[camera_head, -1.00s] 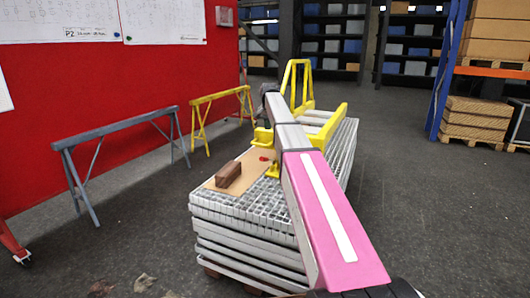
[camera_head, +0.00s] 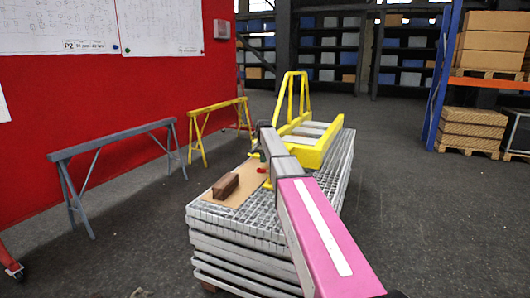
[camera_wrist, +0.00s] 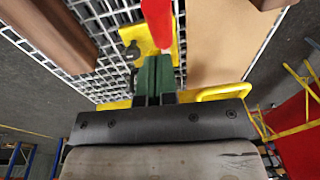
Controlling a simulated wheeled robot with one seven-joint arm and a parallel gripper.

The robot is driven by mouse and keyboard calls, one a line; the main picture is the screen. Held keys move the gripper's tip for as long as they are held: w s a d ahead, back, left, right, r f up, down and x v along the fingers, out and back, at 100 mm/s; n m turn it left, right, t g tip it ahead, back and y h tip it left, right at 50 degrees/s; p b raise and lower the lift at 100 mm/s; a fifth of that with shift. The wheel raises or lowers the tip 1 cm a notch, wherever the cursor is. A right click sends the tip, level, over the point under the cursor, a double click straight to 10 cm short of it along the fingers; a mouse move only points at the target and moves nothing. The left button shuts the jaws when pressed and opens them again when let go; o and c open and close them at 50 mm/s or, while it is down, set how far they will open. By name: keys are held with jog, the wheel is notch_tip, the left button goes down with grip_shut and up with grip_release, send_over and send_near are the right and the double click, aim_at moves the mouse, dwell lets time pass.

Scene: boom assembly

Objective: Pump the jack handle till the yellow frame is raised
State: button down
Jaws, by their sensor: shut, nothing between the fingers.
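The yellow frame (camera_head: 316,153) lies on top of the stack of gratings in the head view, with an upright yellow hoop at its far end. The jack shows as a yellow body (camera_wrist: 143,40) with a red handle (camera_wrist: 158,22) in the wrist view; a small red part (camera_head: 261,170) shows in the head view. My gripper (camera_wrist: 154,62) has green fingers, closed together and empty, just below the red handle in the picture. I cannot tell whether they touch it. My arm hides the gripper and most of the jack in the head view.
A brown block (camera_head: 225,186) sits on a tan board (camera_head: 240,190) on the grating stack (camera_head: 240,235). A grey trestle (camera_head: 110,140) and a yellow trestle (camera_head: 215,108) stand at the left by the red wall. Open floor lies at the right, before the shelving.

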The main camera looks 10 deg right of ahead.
jog(key=shift+s+a+f, duration=0.15)
jog(key=shift+a+f, duration=0.05)
jog(key=shift+f, duration=0.25)
jog(key=shift+s+a+f, duration=0.1)
jog(key=shift+a+f, duration=0.05)
jog(key=shift+f, duration=0.25)
jog(key=shift+s+a+f+t+h, duration=0.3)
jog(key=shift+s+f+t, duration=0.1)
jog(key=shift+s+f, duration=0.15)
jog(key=shift+s+a+f+t+h, duration=0.4)
jog(key=shift+f+t, duration=0.3)
jog(key=shift+f, duration=0.9)
jog(key=shift+s+a+f+t+h, duration=0.15)
jog(key=shift+s+f+t+h, duration=0.45)
jog(key=shift+f, duration=1)
jog(key=shift+s+a+f+t+h, duration=0.25)
jog(key=shift+f+t, duration=0.55)
jog(key=shift+f, duration=0.8)
